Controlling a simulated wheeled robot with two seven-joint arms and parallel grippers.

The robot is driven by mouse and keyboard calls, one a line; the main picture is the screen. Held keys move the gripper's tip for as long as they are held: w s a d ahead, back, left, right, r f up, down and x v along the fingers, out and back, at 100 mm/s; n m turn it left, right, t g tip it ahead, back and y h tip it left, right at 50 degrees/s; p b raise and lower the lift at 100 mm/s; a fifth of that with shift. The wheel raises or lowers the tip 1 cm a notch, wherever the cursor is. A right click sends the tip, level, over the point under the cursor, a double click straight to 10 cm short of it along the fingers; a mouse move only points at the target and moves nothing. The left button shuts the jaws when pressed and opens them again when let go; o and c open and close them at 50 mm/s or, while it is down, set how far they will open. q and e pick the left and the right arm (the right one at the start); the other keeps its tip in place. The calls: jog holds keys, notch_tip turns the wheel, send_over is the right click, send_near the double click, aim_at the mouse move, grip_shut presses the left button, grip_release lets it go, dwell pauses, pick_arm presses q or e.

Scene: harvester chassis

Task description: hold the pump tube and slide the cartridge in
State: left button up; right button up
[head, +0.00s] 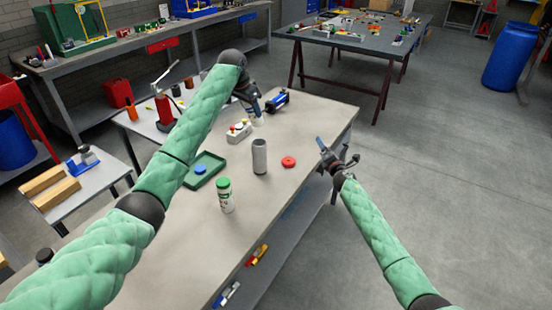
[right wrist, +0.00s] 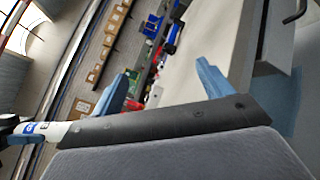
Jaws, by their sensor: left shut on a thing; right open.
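A grey upright cylinder (head: 260,160), which may be the pump tube, stands free on the workbench (head: 250,205). My left gripper (head: 257,119) is behind it, at the bench's far side. It is shut on a small pale piece (head: 258,122), mostly hidden by the fingers; I cannot tell whether this is the cartridge. My right gripper (head: 330,152) is open and empty beside the bench's right edge, apart from the cylinder. Its two blue fingers stand wide apart in the right wrist view (right wrist: 164,88).
Near the left gripper are a white block (head: 239,131) with coloured tops and a blue-black device (head: 277,101). A red ring (head: 288,162), a green-capped bottle (head: 226,197) and a green tray (head: 212,165) with a blue disc (head: 200,170) surround the cylinder. The front bench top is clear.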

jog(key=s+a+r+n+y, duration=0.1)
jog(key=a+r+n+y, duration=0.3)
jog(key=a+n, duration=0.3)
jog(key=n+g+y, duration=0.4)
jog(key=n, duration=0.5)
send_near(255, 143)
jog(key=x, duration=0.9)
jog(key=shift+w+a, duration=0.15)
jog(key=c, duration=1.5)
pick_arm(q)
jog(key=shift+r, duration=0.15)
